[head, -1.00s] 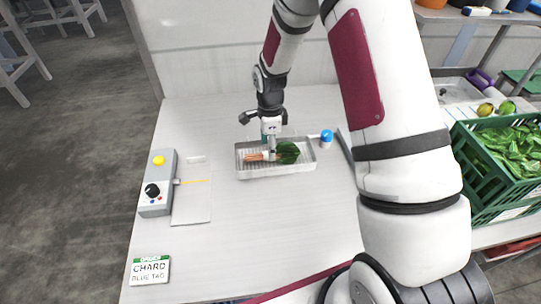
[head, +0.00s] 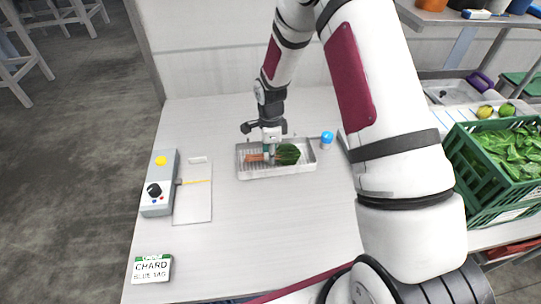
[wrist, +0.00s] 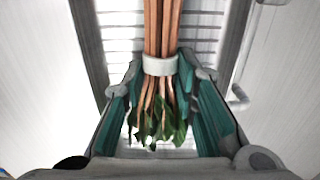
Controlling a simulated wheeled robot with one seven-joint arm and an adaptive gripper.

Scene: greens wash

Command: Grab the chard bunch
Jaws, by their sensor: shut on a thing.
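The chard bunch (head: 288,155) lies in a shallow metal tray (head: 280,174) on the table, with orange stems to the left and dark green leaves to the right. A pale band wraps its stems, as the wrist view shows on the bunch (wrist: 160,66). My gripper (head: 270,157) reaches down into the tray from above. In the wrist view its teal-padded fingers (wrist: 160,92) stand on either side of the bunch near the band, shut on it. The bunch still appears to be down in the tray. Part of it is hidden behind the gripper in the head view.
A grey control box (head: 158,184) with a knob and yellow button sits at the left, beside a pale board (head: 192,205). A blue-capped bottle (head: 327,140) stands right of the tray. A chard sign (head: 151,268) is front left. A green crate of greens (head: 480,185) is at right.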

